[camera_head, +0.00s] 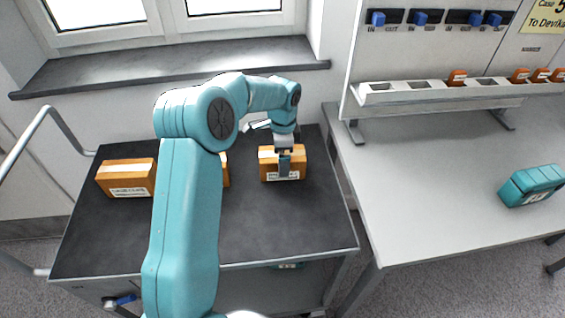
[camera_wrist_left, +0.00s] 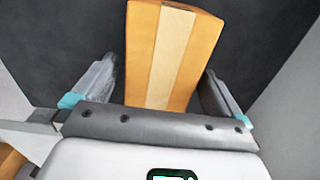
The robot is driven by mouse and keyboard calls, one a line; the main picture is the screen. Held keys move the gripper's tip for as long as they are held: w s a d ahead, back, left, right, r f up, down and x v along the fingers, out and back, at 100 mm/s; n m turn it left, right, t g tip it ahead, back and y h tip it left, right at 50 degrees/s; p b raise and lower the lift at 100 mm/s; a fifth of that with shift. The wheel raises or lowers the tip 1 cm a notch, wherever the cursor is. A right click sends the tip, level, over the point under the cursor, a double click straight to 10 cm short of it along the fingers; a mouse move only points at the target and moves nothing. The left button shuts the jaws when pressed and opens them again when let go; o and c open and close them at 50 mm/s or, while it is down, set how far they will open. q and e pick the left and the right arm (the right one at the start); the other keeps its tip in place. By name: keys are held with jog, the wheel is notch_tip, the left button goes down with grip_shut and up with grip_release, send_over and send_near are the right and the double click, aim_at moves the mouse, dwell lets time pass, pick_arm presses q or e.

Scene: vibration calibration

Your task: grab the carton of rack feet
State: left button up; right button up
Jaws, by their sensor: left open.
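Three brown cartons with pale tape and white labels are on the dark cart top in the head view: a left carton (camera_head: 127,175), a middle carton (camera_head: 225,172) mostly hidden behind my arm, and a right carton (camera_head: 268,162). The labels are too small to read, so I cannot tell which carton holds rack feet. My left gripper (camera_head: 285,163) is over the right carton, pointing down. In the left wrist view, this carton (camera_wrist_left: 160,40) lies between the fingers of my open left gripper (camera_wrist_left: 158,78), with a gap on each side. My right gripper is not in view.
The dark cart top (camera_head: 250,225) is bare in front of the cartons. At right, a light workbench (camera_head: 420,190) carries a raised slotted rack (camera_head: 425,90) with small orange pieces and a teal case (camera_head: 531,186). A window sill (camera_head: 120,75) is behind the cart.

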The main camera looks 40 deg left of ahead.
pick_arm(q)
jog(key=shift+s+a+f, duration=0.1)
jog(key=shift+f, duration=0.65)
jog(key=c, duration=1.3)
jog(key=shift+r, duration=0.1)
